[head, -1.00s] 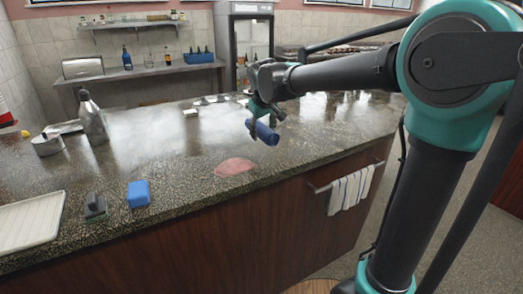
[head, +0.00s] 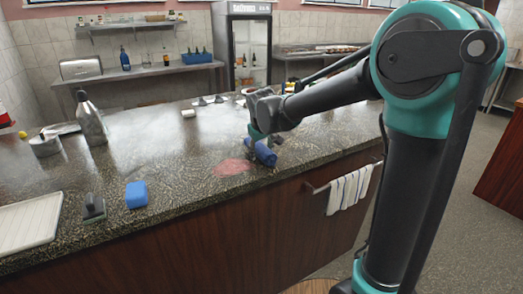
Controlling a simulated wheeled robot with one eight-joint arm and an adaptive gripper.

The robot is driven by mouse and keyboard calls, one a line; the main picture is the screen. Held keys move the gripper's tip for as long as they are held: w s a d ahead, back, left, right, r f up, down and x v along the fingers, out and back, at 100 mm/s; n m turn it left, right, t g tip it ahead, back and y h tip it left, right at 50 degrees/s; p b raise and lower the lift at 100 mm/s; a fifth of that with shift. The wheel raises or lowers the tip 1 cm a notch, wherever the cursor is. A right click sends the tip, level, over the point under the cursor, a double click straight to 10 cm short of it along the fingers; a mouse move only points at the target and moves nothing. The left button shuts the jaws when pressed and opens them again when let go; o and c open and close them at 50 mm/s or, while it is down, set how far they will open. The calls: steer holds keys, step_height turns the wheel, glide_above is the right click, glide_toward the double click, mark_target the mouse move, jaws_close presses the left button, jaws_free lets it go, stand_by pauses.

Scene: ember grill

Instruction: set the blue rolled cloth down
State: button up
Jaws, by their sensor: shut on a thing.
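The blue rolled cloth (head: 264,153) is a short dark-blue roll, held at the end of my arm in the head view. My gripper (head: 262,142) is shut on it, with fingers pointing down. The cloth is low over the dark stone counter (head: 160,168), just right of a reddish round patch (head: 233,167). I cannot tell whether its underside touches the counter. Part of the roll is hidden by the fingers.
A blue block (head: 137,194), a dark scraper-like tool (head: 93,207) and a white tray (head: 28,222) lie on the counter's left. A steel bottle (head: 91,121) stands behind them. A striped towel (head: 349,189) hangs on the front rail.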

steer(key=o, duration=1.2)
steer(key=shift+c, duration=0.2)
steer(key=v, duration=1.2)
steer(key=s+d+f+m, duration=0.2)
steer(key=s+d+f, duration=0.2)
steer(key=d+f, duration=0.4)
steer(key=s+d+f+m, duration=0.2)
steer(key=s+d+f, duration=0.3)
steer(key=d, duration=0.4)
steer(key=s+d+f+m+g, duration=0.1)
steer(key=s+d+f+m, duration=0.2)
steer(key=s+d+f, duration=0.5)
steer(key=s+f, duration=0.3)
steer(key=shift+f, duration=0.4)
steer(key=shift+s, duration=0.1)
